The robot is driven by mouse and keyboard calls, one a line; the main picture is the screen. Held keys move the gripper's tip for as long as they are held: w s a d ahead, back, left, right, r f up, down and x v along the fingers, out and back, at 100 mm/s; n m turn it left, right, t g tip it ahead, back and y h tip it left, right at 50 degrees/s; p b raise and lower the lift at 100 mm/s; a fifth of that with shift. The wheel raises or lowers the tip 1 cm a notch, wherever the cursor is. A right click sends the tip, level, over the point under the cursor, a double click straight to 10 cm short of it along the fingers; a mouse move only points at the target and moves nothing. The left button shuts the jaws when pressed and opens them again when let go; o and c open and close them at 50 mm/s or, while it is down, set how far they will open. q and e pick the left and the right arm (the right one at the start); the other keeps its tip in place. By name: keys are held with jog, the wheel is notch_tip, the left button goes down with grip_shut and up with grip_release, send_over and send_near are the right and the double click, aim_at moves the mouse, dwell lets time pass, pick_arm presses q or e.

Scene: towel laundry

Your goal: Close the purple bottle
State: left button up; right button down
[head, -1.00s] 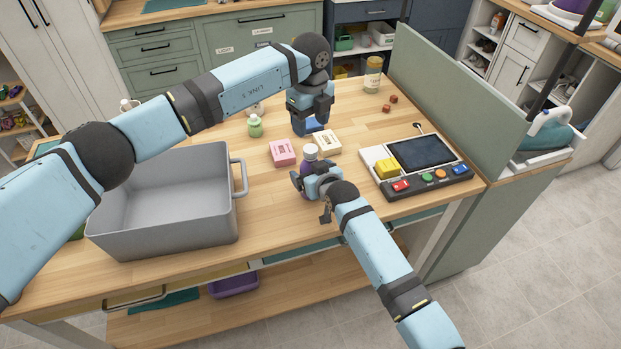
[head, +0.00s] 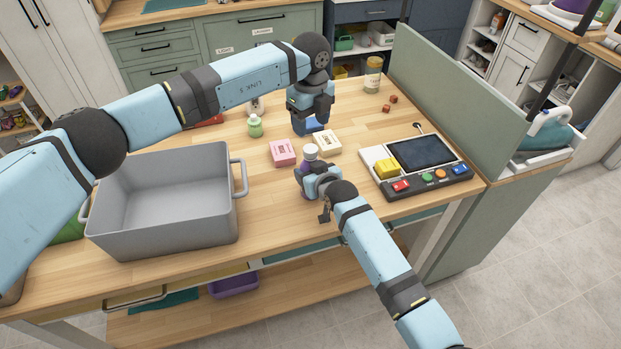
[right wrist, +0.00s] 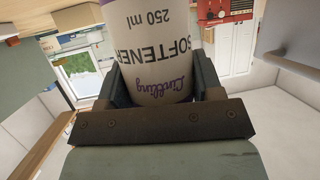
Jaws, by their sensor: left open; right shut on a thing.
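The purple bottle (head: 304,164) stands near the middle of the table, with a white top (head: 310,151) uppermost. I cannot tell whether that top is a cap fully seated. My right gripper (head: 308,181) is shut around the bottle's body from the front. In the right wrist view the bottle's pale softener label (right wrist: 155,50) fills the space between the fingers. My left gripper (head: 309,128) is open, pointing down behind the bottle and apart from it. A blue thing (head: 314,125) is at its fingertips, partly hidden, and I cannot tell whether they touch.
A pink box (head: 283,152) and a cream box (head: 327,141) lie close behind the bottle. A green bottle (head: 255,127) stands farther left. A large grey bin (head: 165,235) is at left. A button console (head: 428,180) and a green partition (head: 435,100) bound the right.

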aim_at(310, 148)
pick_arm(q)
jog(key=shift+f, duration=4.05)
jog(key=c, duration=0.9)
jog(key=m, duration=0.6)
jog(key=shift+m, duration=0.3)
jog(key=o, duration=1)
